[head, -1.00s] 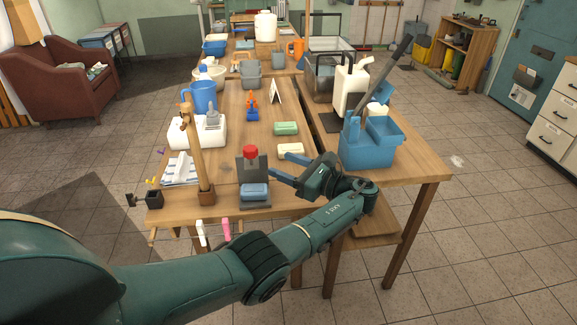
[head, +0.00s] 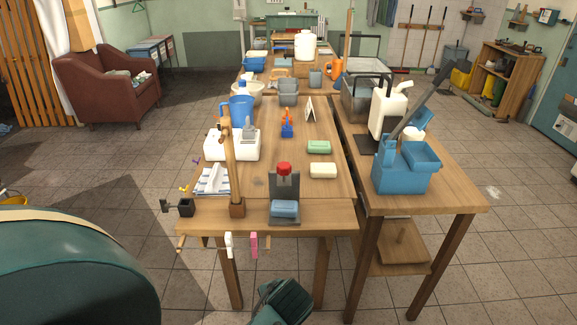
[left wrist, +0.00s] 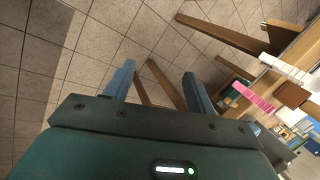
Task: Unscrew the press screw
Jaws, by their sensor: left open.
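A small grey press (head: 285,183) stands at the front edge of the wooden table in the head view. Its screw shows as a red knob (head: 284,168) on top, and a blue block (head: 285,208) sits at its base. In the left wrist view my left gripper (left wrist: 157,85) is open and empty, with its two blue fingers apart over floor and table legs. The gripper's fingers are hidden there. My right gripper is not in view.
A wooden post (head: 233,170) stands left of the press. White and pink clips (head: 254,244) hang at the table's front edge. Cream soap (head: 323,170) and green soap (head: 319,147) lie behind right. A blue caddy (head: 404,168) stands on the right table.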

